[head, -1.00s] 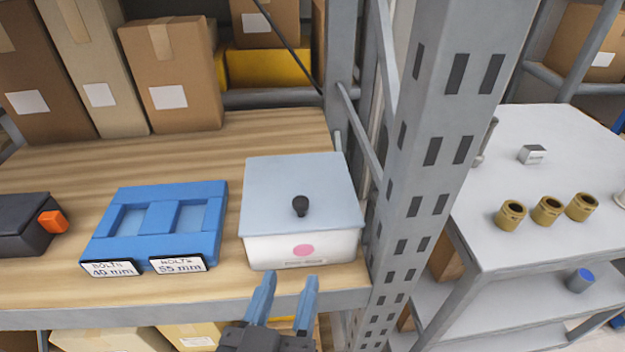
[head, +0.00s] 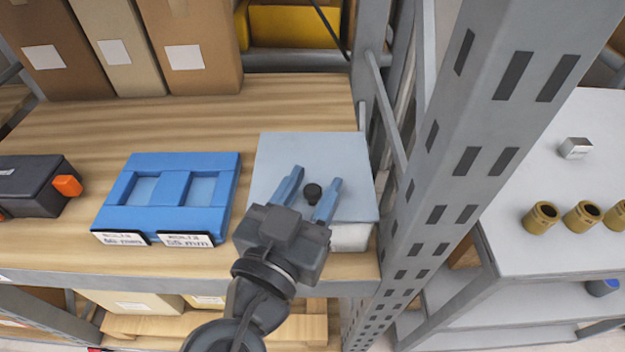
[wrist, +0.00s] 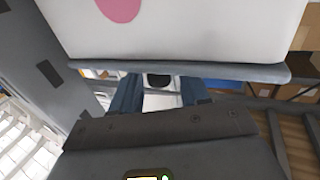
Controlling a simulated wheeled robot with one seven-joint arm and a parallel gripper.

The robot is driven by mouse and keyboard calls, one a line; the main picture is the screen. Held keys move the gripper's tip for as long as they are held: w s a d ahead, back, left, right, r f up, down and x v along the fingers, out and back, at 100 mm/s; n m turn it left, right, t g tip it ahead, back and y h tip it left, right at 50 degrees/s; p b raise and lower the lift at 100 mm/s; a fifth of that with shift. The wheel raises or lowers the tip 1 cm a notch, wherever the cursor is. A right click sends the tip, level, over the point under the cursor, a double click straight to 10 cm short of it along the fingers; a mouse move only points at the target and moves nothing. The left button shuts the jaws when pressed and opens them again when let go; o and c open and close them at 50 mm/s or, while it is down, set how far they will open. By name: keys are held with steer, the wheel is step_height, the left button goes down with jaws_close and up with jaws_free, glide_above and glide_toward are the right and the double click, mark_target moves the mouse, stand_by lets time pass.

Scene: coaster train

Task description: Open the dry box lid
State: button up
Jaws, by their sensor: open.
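The dry box (head: 350,238) is a white box on the wooden shelf. Its flat grey-blue lid (head: 345,150) lies closed on top, with a round black knob (head: 312,193) in the middle. My gripper (head: 313,181) is open over the front of the lid, and the knob shows between its two blue fingers. The fingers do not look closed on it. In the wrist view the white box wall (wrist: 190,30) with a pink dot fills the top, the lid edge (wrist: 180,70) crosses below it, and a dark round knob (wrist: 158,80) shows between the fingers.
A blue bolt tray (head: 173,190) with two labels stands left of the box, and a dark case (head: 30,185) with an orange latch is farther left. A slotted grey rack post (head: 450,150) stands close on the right. Cardboard boxes (head: 195,50) stand behind.

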steer(key=shift+w, duration=0.2)
steer(key=shift+c, duration=0.2)
jaws_close()
stand_by(0.4)
